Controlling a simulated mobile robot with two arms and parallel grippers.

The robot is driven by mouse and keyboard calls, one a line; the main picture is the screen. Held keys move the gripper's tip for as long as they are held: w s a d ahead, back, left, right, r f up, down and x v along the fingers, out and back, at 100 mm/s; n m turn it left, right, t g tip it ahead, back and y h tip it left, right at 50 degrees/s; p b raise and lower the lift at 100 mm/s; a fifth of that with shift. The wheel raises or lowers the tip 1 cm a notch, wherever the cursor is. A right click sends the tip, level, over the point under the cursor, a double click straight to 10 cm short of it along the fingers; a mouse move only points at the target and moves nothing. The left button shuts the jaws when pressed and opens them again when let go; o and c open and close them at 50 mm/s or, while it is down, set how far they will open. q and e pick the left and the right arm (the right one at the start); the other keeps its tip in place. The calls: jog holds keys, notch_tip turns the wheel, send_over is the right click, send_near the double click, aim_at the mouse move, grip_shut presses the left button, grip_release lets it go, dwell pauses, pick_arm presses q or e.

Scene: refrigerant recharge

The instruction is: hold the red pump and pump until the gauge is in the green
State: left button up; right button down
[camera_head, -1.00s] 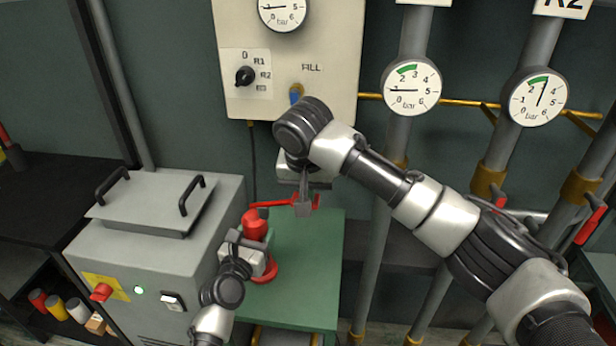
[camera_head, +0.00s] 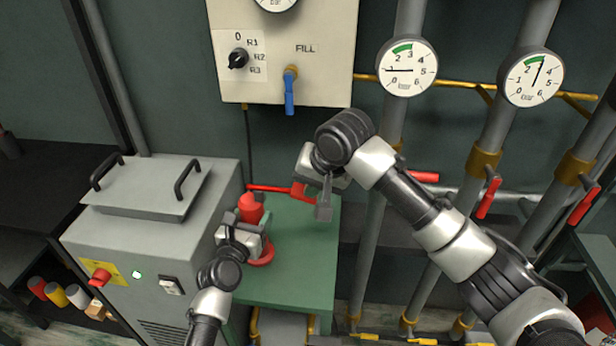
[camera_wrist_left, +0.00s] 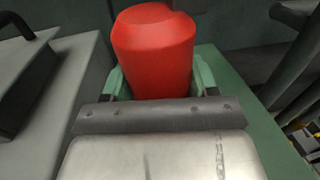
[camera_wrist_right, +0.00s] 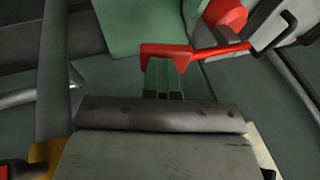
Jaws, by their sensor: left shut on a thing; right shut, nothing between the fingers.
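The red pump (camera_head: 250,208) stands on the green stand (camera_head: 300,275), its red lever (camera_head: 270,188) reaching out to the right. My left gripper (camera_head: 243,238) is shut on the pump body; the left wrist view shows its fingers on both sides of the red cylinder (camera_wrist_left: 153,45). My right gripper (camera_head: 323,208) is shut and empty, just right of the lever's end. In the right wrist view its green fingertips (camera_wrist_right: 163,76) are close to the lever's end (camera_wrist_right: 163,52); I cannot tell whether they touch. The left pipe gauge (camera_head: 407,68) reads about 1, below its green band.
The right pipe gauge (camera_head: 532,77) has its needle by the green band. A wall panel (camera_head: 330,75) carries a selector knob (camera_head: 238,58) and a blue FILL lever (camera_head: 289,95) hanging down. A grey machine (camera_head: 150,240) stands left. Pipes with red valve handles (camera_head: 488,198) stand right.

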jog(key=shift+d+f+y, duration=0.25)
jog(key=shift+f+y, duration=0.25)
jog(key=shift+f, duration=0.35)
jog(key=shift+r, duration=0.85)
jog(key=shift+r, duration=0.5)
jog(key=a+r+v, duration=0.1)
jog(key=v, duration=1.1)
jog(key=shift+w+r, duration=0.25)
jog(key=shift+r, duration=0.05)
jog(key=shift+a, duration=0.1)
